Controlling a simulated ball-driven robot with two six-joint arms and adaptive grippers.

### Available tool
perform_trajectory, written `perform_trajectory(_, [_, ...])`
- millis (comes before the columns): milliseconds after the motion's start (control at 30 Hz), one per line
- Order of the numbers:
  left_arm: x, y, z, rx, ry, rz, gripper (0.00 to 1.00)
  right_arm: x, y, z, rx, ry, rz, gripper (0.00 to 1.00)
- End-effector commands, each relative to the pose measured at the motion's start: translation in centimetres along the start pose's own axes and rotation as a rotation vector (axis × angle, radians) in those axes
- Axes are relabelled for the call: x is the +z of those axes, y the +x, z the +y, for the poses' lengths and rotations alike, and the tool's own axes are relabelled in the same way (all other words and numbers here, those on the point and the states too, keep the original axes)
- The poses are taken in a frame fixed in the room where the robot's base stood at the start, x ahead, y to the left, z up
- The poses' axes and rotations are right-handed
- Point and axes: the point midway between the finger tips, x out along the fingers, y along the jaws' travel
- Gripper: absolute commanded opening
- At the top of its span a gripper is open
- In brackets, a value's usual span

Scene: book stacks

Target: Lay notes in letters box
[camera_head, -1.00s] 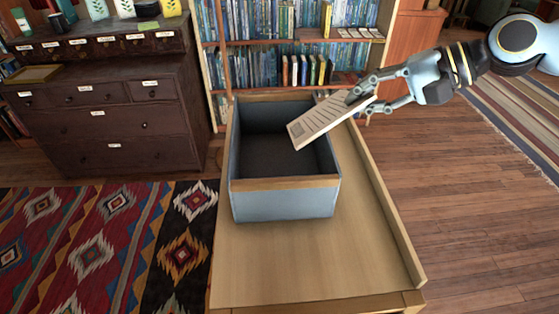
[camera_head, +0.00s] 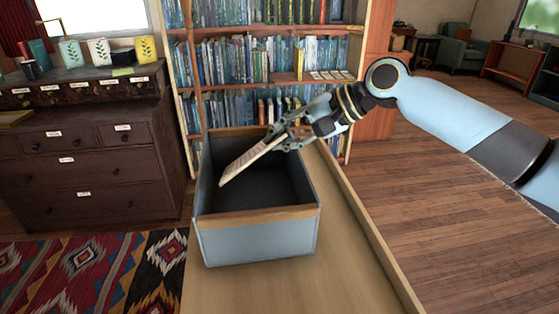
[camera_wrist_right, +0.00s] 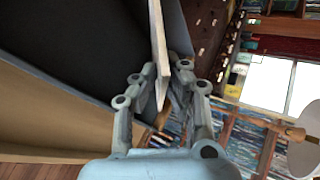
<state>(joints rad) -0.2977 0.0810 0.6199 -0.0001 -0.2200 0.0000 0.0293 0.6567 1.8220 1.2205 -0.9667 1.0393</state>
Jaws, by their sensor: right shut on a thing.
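The letters box (camera_head: 258,240) is a blue-grey open box with wooden trim and a dark inside, standing on a wooden table. My right gripper (camera_head: 280,138) is shut on the notes (camera_head: 246,162), a flat pale card or pad with printed lines. The notes hang tilted over the box opening, lower end toward its left side. In the right wrist view the notes (camera_wrist_right: 159,50) show edge-on between the fingers (camera_wrist_right: 160,82), with the dark box inside (camera_wrist_right: 80,40) beside them. I cannot tell whether the lower end touches the box. My left gripper is not in view.
The wooden table (camera_head: 240,290) has a raised edge on its right and bare room in front of the box. A full bookshelf (camera_head: 270,60) stands behind. A dark drawer cabinet (camera_head: 90,160) stands at left, with a patterned rug (camera_head: 90,275) before it.

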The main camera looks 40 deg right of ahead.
Motion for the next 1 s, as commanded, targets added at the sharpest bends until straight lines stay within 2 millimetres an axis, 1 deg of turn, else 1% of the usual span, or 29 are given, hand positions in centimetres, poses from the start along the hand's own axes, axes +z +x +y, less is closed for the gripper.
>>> perform_trajectory(67, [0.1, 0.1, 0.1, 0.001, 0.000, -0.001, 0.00, -0.1, 0.5, 0.3, -0.001, 0.001, -0.002, 0.00])
perform_trajectory(200, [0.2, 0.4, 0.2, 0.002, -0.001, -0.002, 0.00, -0.3, 1.8, 2.2, 0.001, 0.004, -0.002, 0.00])
perform_trajectory(300, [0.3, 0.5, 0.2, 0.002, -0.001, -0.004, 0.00, -0.4, 2.4, 3.1, 0.001, 0.001, -0.002, 0.00])
perform_trajectory(700, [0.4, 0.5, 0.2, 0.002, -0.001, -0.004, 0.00, -0.5, 2.7, 3.5, 0.000, 0.000, -0.001, 0.00])
perform_trajectory(733, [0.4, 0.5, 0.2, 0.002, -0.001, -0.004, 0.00, -0.5, 2.6, 3.5, 0.000, 0.000, -0.001, 0.10])
perform_trajectory(867, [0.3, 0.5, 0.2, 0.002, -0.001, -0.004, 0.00, -0.5, 2.6, 3.5, 0.000, -0.001, -0.001, 0.27])
perform_trajectory(900, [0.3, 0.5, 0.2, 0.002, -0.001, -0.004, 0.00, -0.5, 2.6, 3.5, 0.000, -0.001, -0.001, 0.29])
perform_trajectory(1000, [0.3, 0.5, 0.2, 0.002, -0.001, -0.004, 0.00, -0.5, 2.6, 3.5, 0.001, -0.001, -0.001, 0.29])
